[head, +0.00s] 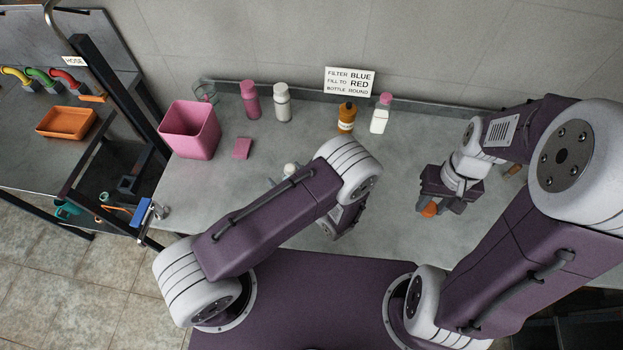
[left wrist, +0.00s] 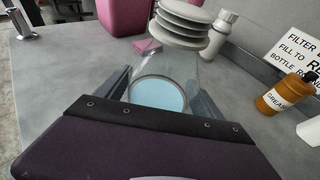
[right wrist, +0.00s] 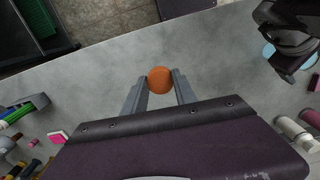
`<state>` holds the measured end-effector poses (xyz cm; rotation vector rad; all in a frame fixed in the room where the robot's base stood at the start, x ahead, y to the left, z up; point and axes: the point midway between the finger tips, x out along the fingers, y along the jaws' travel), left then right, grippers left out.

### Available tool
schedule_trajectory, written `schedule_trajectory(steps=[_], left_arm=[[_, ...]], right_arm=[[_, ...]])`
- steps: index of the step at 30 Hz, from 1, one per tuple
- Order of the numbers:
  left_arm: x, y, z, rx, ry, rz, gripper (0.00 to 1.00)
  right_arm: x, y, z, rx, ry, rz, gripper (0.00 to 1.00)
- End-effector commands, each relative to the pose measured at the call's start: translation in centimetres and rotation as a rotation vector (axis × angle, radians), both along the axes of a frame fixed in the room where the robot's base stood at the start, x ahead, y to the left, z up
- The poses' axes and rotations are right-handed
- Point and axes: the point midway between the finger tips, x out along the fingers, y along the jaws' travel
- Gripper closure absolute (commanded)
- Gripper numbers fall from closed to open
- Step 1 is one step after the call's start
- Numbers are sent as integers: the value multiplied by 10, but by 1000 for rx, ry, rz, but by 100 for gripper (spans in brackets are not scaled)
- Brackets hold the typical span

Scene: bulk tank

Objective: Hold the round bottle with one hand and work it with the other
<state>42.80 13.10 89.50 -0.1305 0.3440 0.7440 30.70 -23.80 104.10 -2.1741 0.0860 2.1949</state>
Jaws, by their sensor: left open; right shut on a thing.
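A clear round bottle (left wrist: 172,72) with a ribbed grey top and light blue at its base stands between the fingers of my left gripper (left wrist: 163,88). Those fingers are open, one on each side; I cannot tell whether they touch it. In the head view my left arm hides most of the bottle, and only its pale top (head: 290,170) shows clearly. My right gripper (right wrist: 159,88) is shut on a small round orange thing (right wrist: 159,79), held over the right part of the counter. The orange thing also shows in the head view (head: 430,210).
A pink bin (head: 190,132), pink sponge (head: 242,148), pink bottle (head: 250,100) and white bottle (head: 283,103) stand left and back. An orange grease bottle (head: 346,118) and pink-capped white bottle (head: 380,114) stand below a sign (head: 349,82). The counter between my grippers is clear.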

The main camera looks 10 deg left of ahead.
Motion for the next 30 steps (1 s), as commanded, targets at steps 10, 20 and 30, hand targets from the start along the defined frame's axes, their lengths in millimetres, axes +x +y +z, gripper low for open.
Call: schedule_trajectory(steps=[10,20,30], left_arm=[[0,0,0,0,0,0,64],[0,0,-1,-1,3,0,100],[0,-1,8,-2,1,0,100]], right_arm=[[0,0,0,0,0,0,100],[0,0,0,0,0,0,100],[0,0,-1,0,0,0,100]])
